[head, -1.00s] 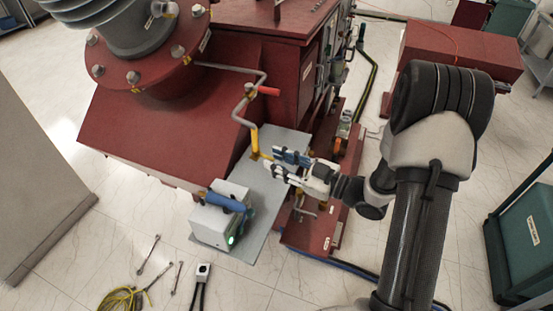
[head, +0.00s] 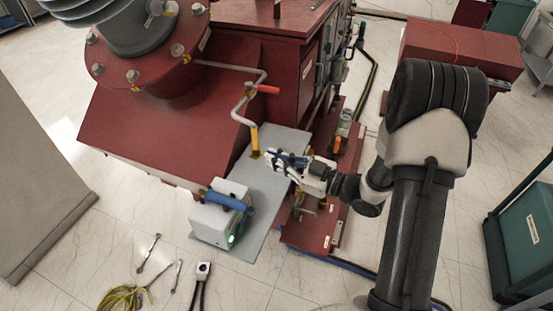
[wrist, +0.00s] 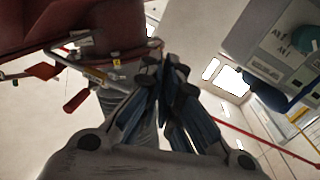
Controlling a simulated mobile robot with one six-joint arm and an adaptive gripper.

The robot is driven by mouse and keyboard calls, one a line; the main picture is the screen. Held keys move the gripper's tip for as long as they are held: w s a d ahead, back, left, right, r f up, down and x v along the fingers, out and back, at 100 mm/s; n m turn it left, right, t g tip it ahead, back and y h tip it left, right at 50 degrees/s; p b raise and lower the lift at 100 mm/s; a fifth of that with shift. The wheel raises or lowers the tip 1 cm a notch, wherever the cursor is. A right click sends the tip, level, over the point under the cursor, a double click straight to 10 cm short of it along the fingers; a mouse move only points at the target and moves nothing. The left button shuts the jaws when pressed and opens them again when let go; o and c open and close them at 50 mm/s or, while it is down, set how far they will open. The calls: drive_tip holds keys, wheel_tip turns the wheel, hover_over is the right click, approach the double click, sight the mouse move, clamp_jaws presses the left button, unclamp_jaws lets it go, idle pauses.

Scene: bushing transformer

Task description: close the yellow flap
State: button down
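The yellow part (head: 254,137) is at the lower end of a bent grey pipe beside the red transformer, just above a grey plate. Which piece of it is the flap I cannot tell. My gripper (head: 271,158) is just to the right of the yellow part's foot, low over the plate. Its blue-padded fingers are together; in the wrist view my gripper (wrist: 160,66) shows the fingers converging, with nothing visible between them. I cannot tell whether the fingertips touch the yellow part. The wrist view shows no clear flap.
A red valve handle (head: 268,90) sticks out from the pipe above. A white box with a blue handle (head: 222,225) stands on the grey plate (head: 268,195) to the left. A red base (head: 315,235) with fittings lies right of the plate. Tools lie on the floor.

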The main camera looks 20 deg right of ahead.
drive_tip(key=shift+w+d+n+g+y+b, duration=0.1)
drive_tip(key=shift+w+n+g+y+b, duration=0.2)
drive_tip(key=shift+n+g+y, duration=0.2)
drive_tip(key=shift+w+d+n+g+y+b, duration=0.1)
drive_tip(key=shift+w+n+g+y+b, duration=0.1)
drive_tip(key=shift+n+g+y+b, duration=0.3)
drive_tip(key=c, duration=2.1)
unclamp_jaws()
drive_tip(key=shift+o, duration=1.3)
drive_tip(key=shift+s+d, duration=0.1)
drive_tip(key=shift+d, duration=0.1)
drive_tip(key=shift+o, duration=0.6)
drive_tip(key=v, duration=1.1)
drive_tip(key=shift+s+d+r, duration=0.25)
drive_tip(key=shift+d, duration=0.05)
drive_tip(key=shift+w+a, duration=0.1)
